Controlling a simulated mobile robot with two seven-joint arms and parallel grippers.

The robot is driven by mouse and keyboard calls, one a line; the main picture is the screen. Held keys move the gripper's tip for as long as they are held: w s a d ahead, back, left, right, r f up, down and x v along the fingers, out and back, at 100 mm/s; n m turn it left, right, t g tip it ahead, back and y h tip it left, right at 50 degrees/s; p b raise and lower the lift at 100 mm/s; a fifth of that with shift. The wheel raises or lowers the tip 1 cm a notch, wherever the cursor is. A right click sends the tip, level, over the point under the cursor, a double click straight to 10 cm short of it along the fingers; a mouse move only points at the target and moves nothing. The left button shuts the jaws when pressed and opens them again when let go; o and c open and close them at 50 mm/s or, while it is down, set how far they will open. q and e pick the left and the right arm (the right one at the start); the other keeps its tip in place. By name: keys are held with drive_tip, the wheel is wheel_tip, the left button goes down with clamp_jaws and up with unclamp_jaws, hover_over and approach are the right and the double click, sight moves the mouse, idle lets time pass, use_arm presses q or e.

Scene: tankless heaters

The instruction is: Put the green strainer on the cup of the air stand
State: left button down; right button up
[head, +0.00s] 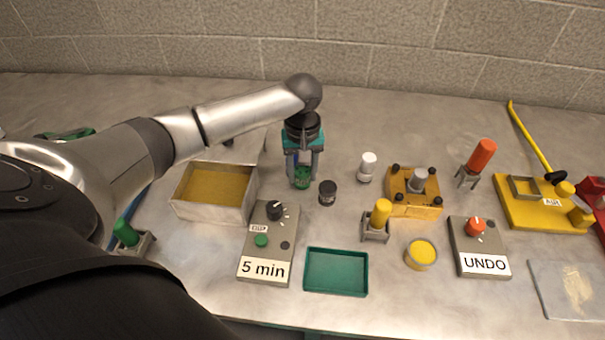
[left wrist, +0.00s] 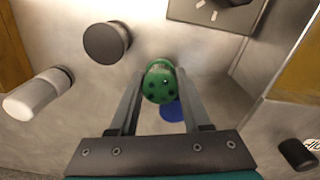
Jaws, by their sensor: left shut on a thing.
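The green strainer (head: 302,177) is between the fingers of my left gripper (head: 303,175), over the table right of the open box. In the left wrist view the strainer (left wrist: 158,82) shows its round green face with dark holes, and the fingers (left wrist: 160,88) are closed on its sides. Whether its underside touches the table I cannot tell. The yellow stand (head: 530,215) at the far right bears a small label that seems to read AIR. It has a grey square frame (head: 523,187) and yellow round parts (head: 565,189); which is the cup is unclear. My right gripper is not seen.
An open box (head: 211,211) stands left of the gripper. A black cylinder (head: 327,192) and a white bottle (head: 367,167) stand close to its right. A yellow block (head: 414,190), an orange-handled tool (head: 480,157) and the UNDO box (head: 479,250) lie between gripper and stand.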

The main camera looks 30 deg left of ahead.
use_arm(q)
drive_tip(key=shift+f, duration=0.2)
drive_tip(key=shift+c, duration=1.8)
unclamp_jaws()
